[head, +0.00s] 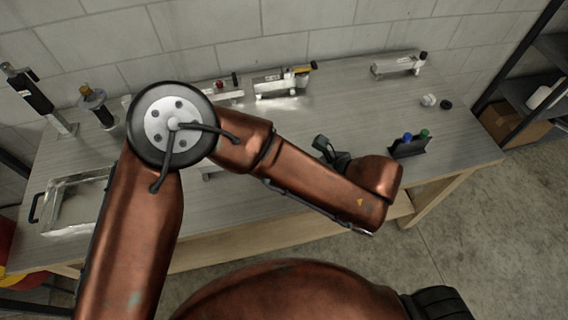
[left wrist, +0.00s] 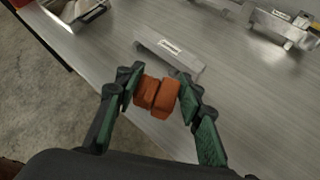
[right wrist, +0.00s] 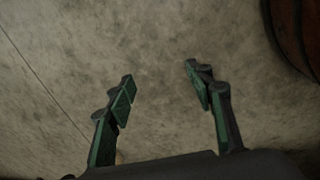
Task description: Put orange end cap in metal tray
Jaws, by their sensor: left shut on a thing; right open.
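The orange end cap (left wrist: 157,94), a small blocky piece, is between the fingers of my left gripper (left wrist: 157,92) in the left wrist view, held above the table near its front edge. In the head view my left gripper (head: 329,150) is mostly hidden behind my arm, and the cap cannot be seen. The metal tray (head: 58,222), shallow and shiny with a dark handle, sits at the table's left end. A corner of it seems to show in the left wrist view (left wrist: 72,14), well apart from the cap. My right gripper (right wrist: 158,88) is open and empty over concrete floor.
Aluminium pieces (head: 280,86) and (head: 399,65) stand along the back. A labelled metal bar (left wrist: 169,54) lies just beyond the cap. A black holder (head: 408,149) with blue and green parts is at right. Upright tools (head: 38,98) stand behind the tray.

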